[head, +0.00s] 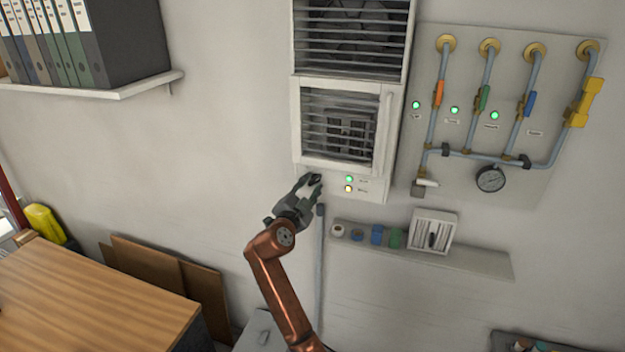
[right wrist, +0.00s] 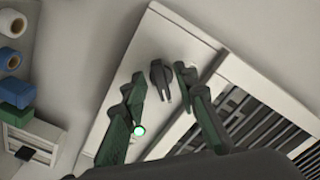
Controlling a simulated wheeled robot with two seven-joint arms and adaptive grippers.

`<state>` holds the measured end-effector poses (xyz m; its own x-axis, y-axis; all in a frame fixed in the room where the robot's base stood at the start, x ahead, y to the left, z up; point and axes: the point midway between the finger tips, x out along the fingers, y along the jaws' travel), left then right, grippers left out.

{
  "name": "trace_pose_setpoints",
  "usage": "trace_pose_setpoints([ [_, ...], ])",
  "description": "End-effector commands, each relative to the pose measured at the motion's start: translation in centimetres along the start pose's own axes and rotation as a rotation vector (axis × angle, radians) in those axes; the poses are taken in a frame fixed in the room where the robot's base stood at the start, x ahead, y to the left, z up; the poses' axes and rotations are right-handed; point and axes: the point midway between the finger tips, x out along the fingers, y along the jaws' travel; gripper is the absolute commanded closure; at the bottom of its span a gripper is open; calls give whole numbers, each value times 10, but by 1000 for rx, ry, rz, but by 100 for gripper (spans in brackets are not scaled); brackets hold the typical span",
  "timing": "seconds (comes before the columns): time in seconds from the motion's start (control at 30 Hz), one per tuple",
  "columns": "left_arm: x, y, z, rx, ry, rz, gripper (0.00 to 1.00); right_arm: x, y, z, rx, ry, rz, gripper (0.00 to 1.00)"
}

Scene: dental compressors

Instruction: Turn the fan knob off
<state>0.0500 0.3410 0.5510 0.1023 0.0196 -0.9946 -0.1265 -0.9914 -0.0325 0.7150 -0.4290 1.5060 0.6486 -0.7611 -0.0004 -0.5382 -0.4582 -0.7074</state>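The fan unit (head: 340,180) is a white wall-mounted box with dark louvres. In the right wrist view, a dark fan knob (right wrist: 158,74) stands on its pale panel (right wrist: 178,40), with its narrow pointer toward the bottom of the picture. My right gripper (head: 311,181) is at the panel's lower left. In the right wrist view the gripper (right wrist: 162,82) is open, with a finger on each side of the knob. The right finger looks closer to the knob; contact cannot be told. In the head view the gripper largely hides the knob. My left gripper is not in view.
A pipe board with a gauge (head: 491,179) hangs further right. A small shelf (head: 470,262) with rolls and a white box is below. A wooden table (head: 90,300) stands lower left.

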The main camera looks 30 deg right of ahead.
Motion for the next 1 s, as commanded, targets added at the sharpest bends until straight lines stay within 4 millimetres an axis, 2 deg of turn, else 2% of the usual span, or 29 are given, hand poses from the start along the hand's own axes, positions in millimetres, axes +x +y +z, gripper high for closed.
trace_pose_setpoints([
  [0.13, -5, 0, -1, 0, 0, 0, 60, 9, 0, 0, 0, -1, -1, 72],
  [0.4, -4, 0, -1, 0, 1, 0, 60, 10, 1, 1, 0, -1, 0, 72],
  [0.8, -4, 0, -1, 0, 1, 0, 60, 10, 0, 1, 0, -1, -1, 100],
  [1.0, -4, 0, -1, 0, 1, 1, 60, 10, 0, 1, 0, -1, -1, 100],
])
